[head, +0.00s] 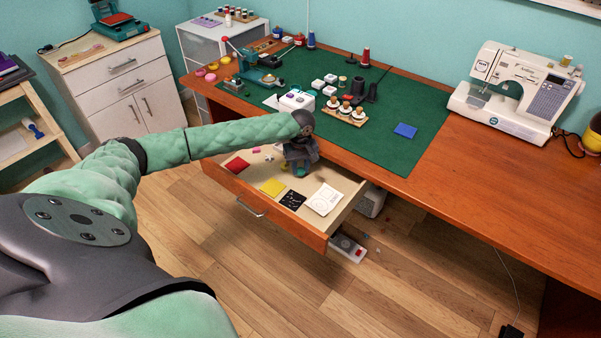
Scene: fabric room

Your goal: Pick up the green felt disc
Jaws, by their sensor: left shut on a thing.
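My left gripper (300,168) reaches down into the open drawer (313,236) below the desk's front edge. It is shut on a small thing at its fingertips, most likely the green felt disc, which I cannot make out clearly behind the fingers. No separate green disc shows plainly elsewhere in the drawer. My right gripper is not in view.
The desk carries a green mat (392,150), a spool rack (345,115) and a sewing machine (515,88).

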